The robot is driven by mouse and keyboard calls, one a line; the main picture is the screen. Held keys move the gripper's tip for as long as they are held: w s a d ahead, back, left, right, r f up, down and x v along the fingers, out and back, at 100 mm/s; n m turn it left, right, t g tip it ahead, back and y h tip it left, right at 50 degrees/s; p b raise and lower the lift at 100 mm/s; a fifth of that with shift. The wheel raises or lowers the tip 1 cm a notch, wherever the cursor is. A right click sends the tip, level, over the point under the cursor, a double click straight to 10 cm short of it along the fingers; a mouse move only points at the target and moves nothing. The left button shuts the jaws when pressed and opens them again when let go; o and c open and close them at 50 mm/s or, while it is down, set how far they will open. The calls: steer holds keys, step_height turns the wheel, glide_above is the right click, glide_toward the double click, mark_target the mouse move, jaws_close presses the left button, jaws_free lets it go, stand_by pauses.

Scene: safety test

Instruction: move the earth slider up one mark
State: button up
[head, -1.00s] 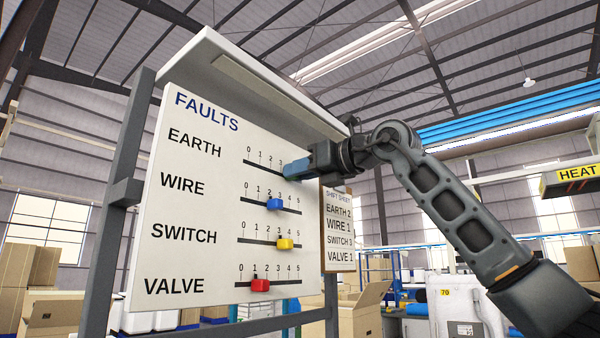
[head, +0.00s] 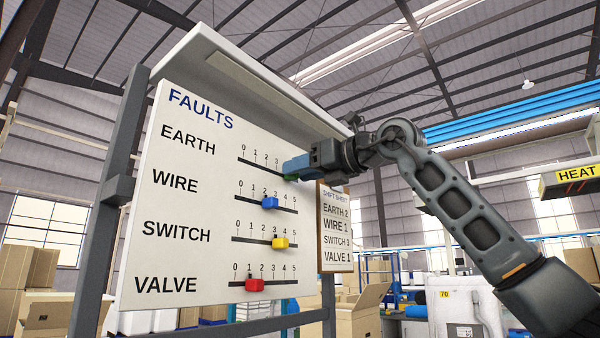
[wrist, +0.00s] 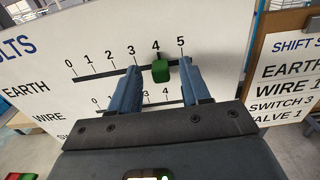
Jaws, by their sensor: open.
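The earth slider is a green block (wrist: 160,70) on the top scale of the white FAULTS board (head: 185,215). In the wrist view it sits at about mark 4. My gripper (wrist: 160,68) is open, its two blue fingers at the scale, one on each side of the slider with gaps visible. The left finger is near mark 3 and the right near mark 5. In the head view my gripper (head: 287,167) hides most of the slider; only a bit of green (head: 290,178) shows below the fingers.
Below are the blue wire slider (head: 269,202) near 2, yellow switch slider (head: 280,243) near 3 and red valve slider (head: 254,284) near 1. A shift sheet (head: 337,240) at right reads earth 2, wire 1, switch 3, valve 1. A hood (head: 250,95) overhangs the board.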

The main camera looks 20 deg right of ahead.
steer(key=b+v, duration=0.1)
steer(key=v, duration=0.6)
steer(key=shift+b, duration=0.4)
